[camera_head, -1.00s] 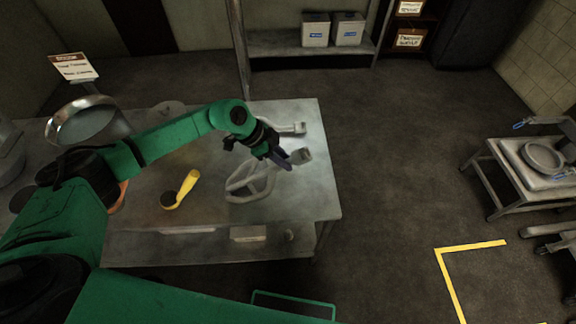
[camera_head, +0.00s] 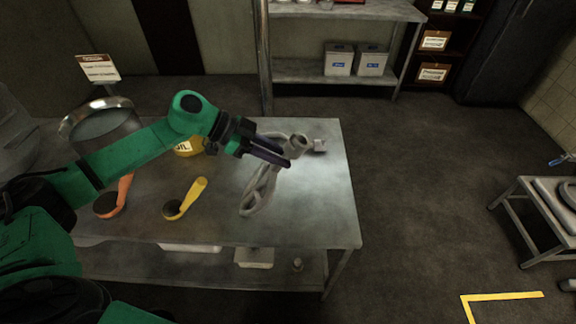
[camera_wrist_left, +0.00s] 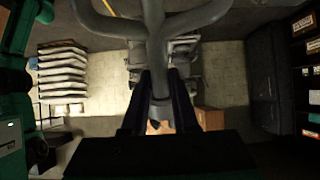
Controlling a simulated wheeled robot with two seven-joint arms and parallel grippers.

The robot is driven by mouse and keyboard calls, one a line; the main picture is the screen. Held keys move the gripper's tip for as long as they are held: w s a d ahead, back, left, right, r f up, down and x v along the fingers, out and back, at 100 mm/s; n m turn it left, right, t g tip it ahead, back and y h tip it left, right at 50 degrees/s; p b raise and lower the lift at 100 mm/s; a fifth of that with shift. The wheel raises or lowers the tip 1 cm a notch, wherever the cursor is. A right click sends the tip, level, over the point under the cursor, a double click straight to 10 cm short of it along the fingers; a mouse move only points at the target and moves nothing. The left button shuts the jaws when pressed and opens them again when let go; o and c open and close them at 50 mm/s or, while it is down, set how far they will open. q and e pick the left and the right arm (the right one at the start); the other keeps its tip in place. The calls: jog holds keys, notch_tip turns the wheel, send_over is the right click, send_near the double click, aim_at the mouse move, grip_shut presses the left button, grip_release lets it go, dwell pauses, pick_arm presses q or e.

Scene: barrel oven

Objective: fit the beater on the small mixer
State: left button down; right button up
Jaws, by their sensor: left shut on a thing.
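The grey beater (camera_head: 257,192) with its open looped frame shows in the head view over the right part of the steel table (camera_head: 325,205). My left gripper (camera_head: 288,160) is shut on it near its shaft end, and the beater hangs tilted, loops down and to the left. Whether its lower end is clear of the table is hard to tell. In the left wrist view the beater's shaft (camera_wrist_left: 158,92) runs between the two fingers and its loops leave the frame at the top. I cannot make out the small mixer. My right gripper is not in view.
Another grey tool (camera_head: 318,145) lies behind the beater. A cart (camera_head: 535,225) stands right, across open floor.

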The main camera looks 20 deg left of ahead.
pick_arm(q)
jog(key=shift+s+a+r+t+h+b, duration=0.15)
jog(key=shift+a+r+h+b, duration=0.25)
jog(key=shift+a+b, duration=0.4)
jog(key=shift+s+a+r+t+h+b, duration=0.1)
jog(key=shift+s+a+r+h+b, duration=0.15)
jog(key=shift+a+h+b, duration=0.45)
jog(key=shift+s+a+r+t+h+b, duration=0.1)
jog(key=shift+a+r+h+b, duration=0.2)
jog(key=shift+a+b, duration=0.5)
jog(key=a+h+b, duration=0.1)
jog(key=b, duration=0.2)
jog(key=s+a+r+h+b, duration=0.1)
jog(key=a+b, duration=0.1)
jog(key=b, duration=0.1)
jog(key=a+h+b, duration=0.1)
jog(key=a+b, duration=0.1)
jog(key=b, duration=0.1)
jog(key=shift+s+r+t, duration=0.25)
jog(key=shift+r+t, duration=0.1)
notch_tip(320, 180, up, 7)
jog(key=p, duration=0.7)
